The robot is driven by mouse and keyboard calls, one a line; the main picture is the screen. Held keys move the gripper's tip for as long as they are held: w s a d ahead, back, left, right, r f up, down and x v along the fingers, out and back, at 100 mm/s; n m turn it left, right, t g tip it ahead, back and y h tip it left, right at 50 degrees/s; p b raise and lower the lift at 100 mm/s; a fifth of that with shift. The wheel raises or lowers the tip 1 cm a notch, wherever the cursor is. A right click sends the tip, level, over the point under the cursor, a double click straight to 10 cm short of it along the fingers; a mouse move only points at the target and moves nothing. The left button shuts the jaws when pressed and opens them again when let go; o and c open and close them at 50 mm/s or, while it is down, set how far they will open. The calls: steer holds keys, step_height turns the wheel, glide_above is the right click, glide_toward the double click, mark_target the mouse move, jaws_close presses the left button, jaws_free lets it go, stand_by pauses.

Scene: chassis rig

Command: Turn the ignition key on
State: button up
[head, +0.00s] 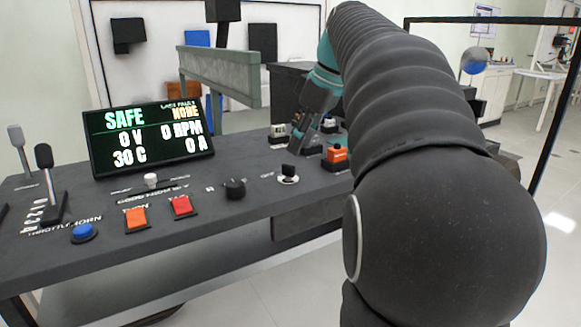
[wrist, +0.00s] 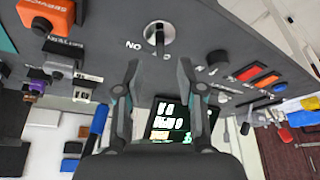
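The ignition key (head: 289,170) has a dark head standing in a round silver lock on the dark console top. In the wrist view the ignition key (wrist: 158,36) shows in its silver ring, beside white lettering, just beyond my fingertips and roughly centred between them. My gripper (wrist: 157,64) is open and empty, with its two fingers spread apart. In the head view my gripper (head: 306,146) hangs behind and slightly right of the key, apart from it. My arm hides part of the console's right side.
A display (head: 150,139) reads SAFE, 0 V, 0 RPM. A black knob (head: 235,188) sits left of the key, with red (head: 181,206) and orange (head: 136,218) switches further left. An orange block (head: 336,156) stands right of the key. A grey rail (head: 222,76) rises behind.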

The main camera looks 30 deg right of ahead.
mark_target(291, 165)
steer(key=shift+b+x, duration=0.35)
steer(key=shift+x, duration=2.8)
jaws_close()
